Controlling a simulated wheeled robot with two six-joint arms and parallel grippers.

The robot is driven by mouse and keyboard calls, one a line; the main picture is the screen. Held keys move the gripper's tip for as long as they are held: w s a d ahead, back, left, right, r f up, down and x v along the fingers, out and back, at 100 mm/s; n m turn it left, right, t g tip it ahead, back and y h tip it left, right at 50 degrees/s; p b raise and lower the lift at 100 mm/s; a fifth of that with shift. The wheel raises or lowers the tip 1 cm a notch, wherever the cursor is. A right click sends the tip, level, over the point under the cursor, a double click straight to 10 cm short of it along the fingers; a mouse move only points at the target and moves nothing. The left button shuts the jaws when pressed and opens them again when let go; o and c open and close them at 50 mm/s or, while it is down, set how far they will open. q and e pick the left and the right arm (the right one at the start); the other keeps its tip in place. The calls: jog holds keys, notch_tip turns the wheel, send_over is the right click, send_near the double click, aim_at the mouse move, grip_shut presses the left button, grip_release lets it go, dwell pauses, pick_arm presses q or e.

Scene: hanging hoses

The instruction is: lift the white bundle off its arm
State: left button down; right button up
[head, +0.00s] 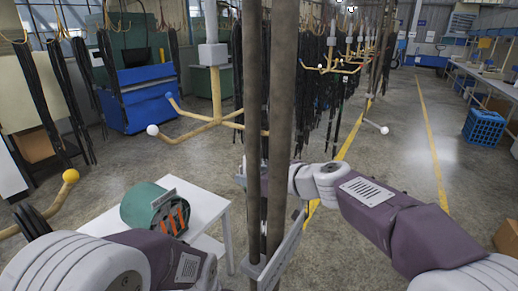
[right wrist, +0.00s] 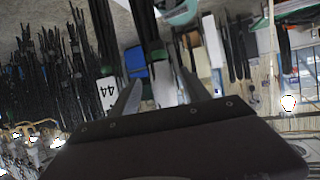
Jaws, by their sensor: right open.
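A rack (head: 216,95) with yellow arms stands left of centre. One arm ends in a white ball (head: 152,130), with no hose on it. Two long grey-brown hose lengths (head: 282,90) hang close in front of me, running beyond the top edge; I cannot tell which arm they belong to. My left gripper (head: 277,245) is low beside these hoses; whether its fingers close on them is unclear. My right gripper is mostly hidden behind the hoses in the head view. In the right wrist view its fingers (right wrist: 160,95) are apart, with dark hose (right wrist: 152,35) ahead between them.
A white table (head: 205,208) with a green drum (head: 150,208) stands below left. Another arm ends in a yellow ball (head: 70,176). Many black hoses (head: 315,90) hang behind. A blue crate (head: 481,128) stands far right. The floor right of centre is clear.

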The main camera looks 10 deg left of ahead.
jog(key=shift+w+a, duration=0.1)
jog(key=shift+a, duration=0.1)
jog(key=p+x, duration=0.2)
jog(key=x, duration=0.2)
jog(key=shift+w+a+f+p, duration=0.2)
jog(key=shift+a+p, duration=0.05)
jog(key=shift+p, duration=0.15)
jog(key=shift+s+d+r, duration=0.1)
jog(key=shift+s+d, duration=0.05)
jog(key=shift+s, duration=0.05)
grip_shut()
dwell(0.6)
jog(key=shift+w+r, duration=0.15)
